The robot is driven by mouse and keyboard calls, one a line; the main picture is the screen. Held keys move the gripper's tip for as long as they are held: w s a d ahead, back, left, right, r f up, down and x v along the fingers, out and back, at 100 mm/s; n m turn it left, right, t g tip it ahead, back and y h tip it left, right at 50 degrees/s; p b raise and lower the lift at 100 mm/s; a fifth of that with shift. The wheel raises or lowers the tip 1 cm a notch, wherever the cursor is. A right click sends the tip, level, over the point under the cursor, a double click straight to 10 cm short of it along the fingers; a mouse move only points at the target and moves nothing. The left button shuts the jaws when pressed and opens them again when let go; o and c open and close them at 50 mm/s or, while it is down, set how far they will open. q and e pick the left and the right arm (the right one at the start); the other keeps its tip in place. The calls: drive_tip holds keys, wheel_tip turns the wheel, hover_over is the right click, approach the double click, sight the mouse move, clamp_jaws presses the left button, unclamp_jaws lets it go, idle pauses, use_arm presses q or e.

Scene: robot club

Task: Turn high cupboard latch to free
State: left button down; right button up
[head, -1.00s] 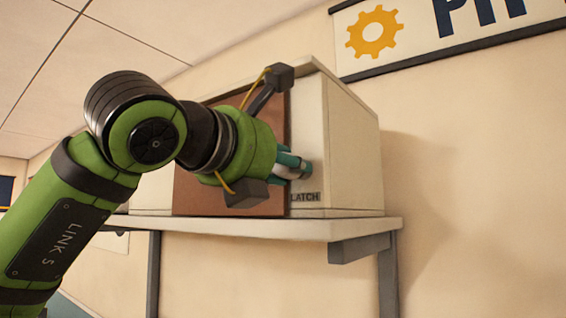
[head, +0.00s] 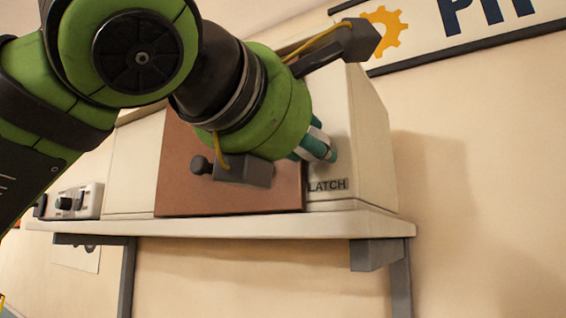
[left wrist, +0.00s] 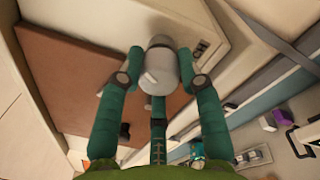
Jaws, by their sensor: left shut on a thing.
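The cupboard is a cream box (head: 364,150) with a brown door (head: 180,190), standing on a high shelf. Its latch is a pale grey round knob just right of the door, above the word LATCH; it shows in the left wrist view (left wrist: 161,58) with a white pointer on its face. My left gripper (head: 318,147) is shut on the latch, its teal fingers on either side of the knob in the left wrist view (left wrist: 160,68). The fingers hide much of the latch in the head view. The door looks closed. My right gripper is in neither view.
A dark round door handle (head: 200,165) sticks out beside my wrist. The cream shelf (head: 250,225) has dark brackets below. A control box (head: 75,203) stands on its left. A gear banner (head: 450,35) hangs above. The wall at right is bare.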

use_arm(q)
drive_tip(key=shift+a+m, duration=0.15)
drive_tip(key=shift+m, duration=0.35)
drive_tip(key=shift+w+m, duration=0.1)
drive_tip(key=shift+m, duration=0.3)
drive_tip(key=m, duration=0.3)
drive_tip(key=shift+r, duration=0.15)
drive_tip(key=shift+m+h, duration=0.3)
drive_tip(key=shift+m, duration=1.1)
drive_tip(key=m, duration=0.2)
drive_tip(key=shift+m, duration=0.3)
drive_tip(key=shift+m+h, duration=0.3)
drive_tip(key=shift+m, duration=0.8)
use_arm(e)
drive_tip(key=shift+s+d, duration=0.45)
use_arm(q)
drive_tip(key=shift+r, duration=0.1)
